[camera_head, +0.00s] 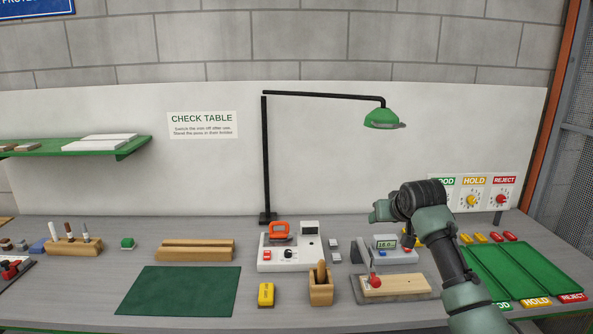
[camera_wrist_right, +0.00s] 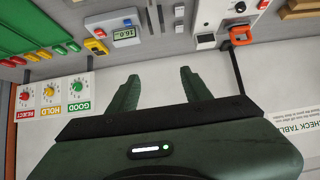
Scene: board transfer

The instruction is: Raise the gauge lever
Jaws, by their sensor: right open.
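The gauge (camera_head: 385,243) is a grey box with a display reading about 16.0, right of the table's middle; it also shows at the top of the right wrist view (camera_wrist_right: 124,34). The gauge lever (camera_head: 375,282) is a thin metal rod with a red knob at its near end, low over the left part of a wooden block (camera_head: 398,286) on a grey plate. My right gripper (camera_head: 380,211) is above and behind the gauge, apart from the lever. Its two fingers (camera_wrist_right: 158,88) are spread with nothing between them. My left gripper is out of view.
A green lamp (camera_head: 381,118) hangs above. Green trays (camera_head: 525,262) lie at the right. A dark green mat (camera_head: 178,291) lies bare at the left.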

